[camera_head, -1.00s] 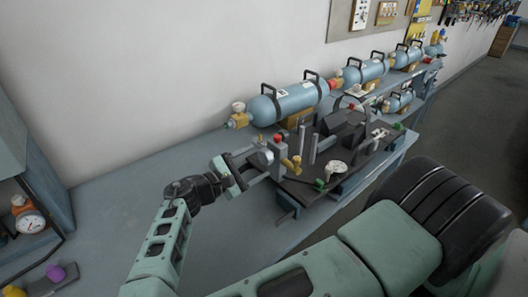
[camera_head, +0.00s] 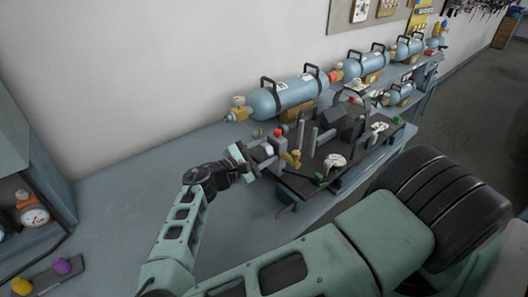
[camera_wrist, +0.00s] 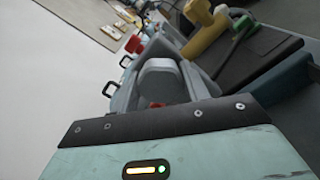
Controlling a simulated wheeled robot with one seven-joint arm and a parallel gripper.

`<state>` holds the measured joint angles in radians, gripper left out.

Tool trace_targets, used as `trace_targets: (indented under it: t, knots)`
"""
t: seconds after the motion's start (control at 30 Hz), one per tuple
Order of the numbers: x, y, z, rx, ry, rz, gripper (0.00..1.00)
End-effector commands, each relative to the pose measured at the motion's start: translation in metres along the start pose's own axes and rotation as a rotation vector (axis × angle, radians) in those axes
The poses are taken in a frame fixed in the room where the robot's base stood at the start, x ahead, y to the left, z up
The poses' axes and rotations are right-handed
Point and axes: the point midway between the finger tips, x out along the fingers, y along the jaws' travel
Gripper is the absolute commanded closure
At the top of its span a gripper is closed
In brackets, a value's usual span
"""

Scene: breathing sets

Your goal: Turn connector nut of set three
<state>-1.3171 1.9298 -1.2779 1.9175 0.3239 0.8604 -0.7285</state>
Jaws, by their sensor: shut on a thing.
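The breathing set (camera_head: 318,150) lies on a dark base plate on the bench, with grey posts, a yellow fitting, a red knob and a white gauge. My gripper (camera_head: 262,161) is at its left end, shut on a small grey part that appears to be the connector nut; the jaws hide most of it. In the wrist view, a rounded grey piece (camera_wrist: 160,78) stands just beyond the edge of my gripper, with a bit of red at its lower edge. I cannot tell how far the nut is turned.
A blue cylinder (camera_head: 288,98) with black handles lies behind the set, close to the wall. More blue cylinders (camera_head: 366,67) line the bench to the right. A shelf unit with a gauge (camera_head: 33,216) stands at the left. The bench top (camera_head: 130,180) left of my gripper is clear.

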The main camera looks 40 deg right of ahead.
Motion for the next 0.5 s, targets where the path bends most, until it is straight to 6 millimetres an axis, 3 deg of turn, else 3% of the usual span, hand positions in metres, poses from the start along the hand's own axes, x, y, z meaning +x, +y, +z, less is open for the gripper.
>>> trace_targets:
  t: [0.5]
  knots:
    - [0.0003, -0.0005, 0.0000, 0.139, -0.001, -0.001, 0.77]
